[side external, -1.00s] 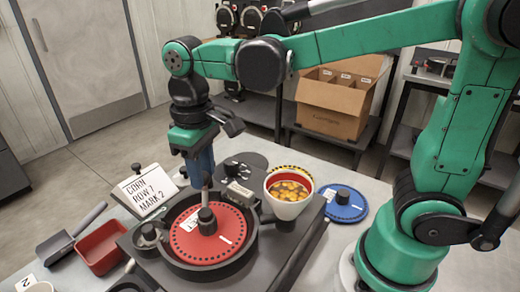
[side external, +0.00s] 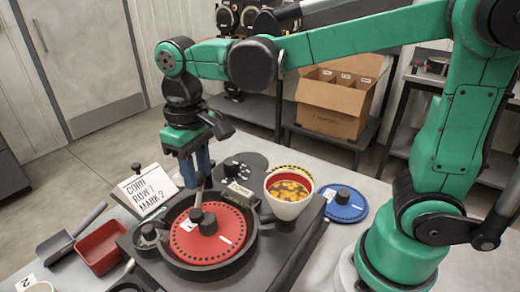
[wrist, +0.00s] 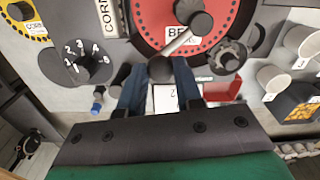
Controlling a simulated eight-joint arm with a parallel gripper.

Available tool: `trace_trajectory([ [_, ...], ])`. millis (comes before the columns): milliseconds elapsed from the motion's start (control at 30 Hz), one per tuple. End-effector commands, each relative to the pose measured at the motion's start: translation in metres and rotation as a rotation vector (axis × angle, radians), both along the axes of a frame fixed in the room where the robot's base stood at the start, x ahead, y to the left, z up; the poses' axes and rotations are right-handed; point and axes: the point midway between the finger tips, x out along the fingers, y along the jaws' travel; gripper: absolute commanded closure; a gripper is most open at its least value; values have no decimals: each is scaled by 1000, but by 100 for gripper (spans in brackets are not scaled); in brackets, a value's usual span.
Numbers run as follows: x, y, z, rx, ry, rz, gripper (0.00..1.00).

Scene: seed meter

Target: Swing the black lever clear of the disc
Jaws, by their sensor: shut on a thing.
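The red disc (side external: 228,233) sits in a black round housing (side external: 180,262), with a black hub knob (side external: 208,224) at its middle. In the wrist view the lever (wrist: 182,40) is a pale bar running from the hub knob (wrist: 202,23) across the red disc (wrist: 150,18) to a round black end knob (wrist: 161,69) near the disc's rim. My gripper (wrist: 160,78) is shut on that end knob, a blue finger on each side.
A white cup of yellow seeds (side external: 289,190) stands close at the right of the housing. A blue disc (side external: 344,206) lies farther right. A "CORN ROW 7 MARK 2" card (side external: 142,189), red tray (side external: 100,248) and scoop (side external: 66,242) are at the left. A numbered dial (wrist: 84,62) is beside the disc.

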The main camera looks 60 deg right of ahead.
Motion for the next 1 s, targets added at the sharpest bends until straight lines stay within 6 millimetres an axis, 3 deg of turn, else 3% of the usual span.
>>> trace_trajectory([
  [700, 42, 17, 0, 0, 1, -621, 100],
  [1000, 54, 17, 0, 0, 1, -794, 100],
])
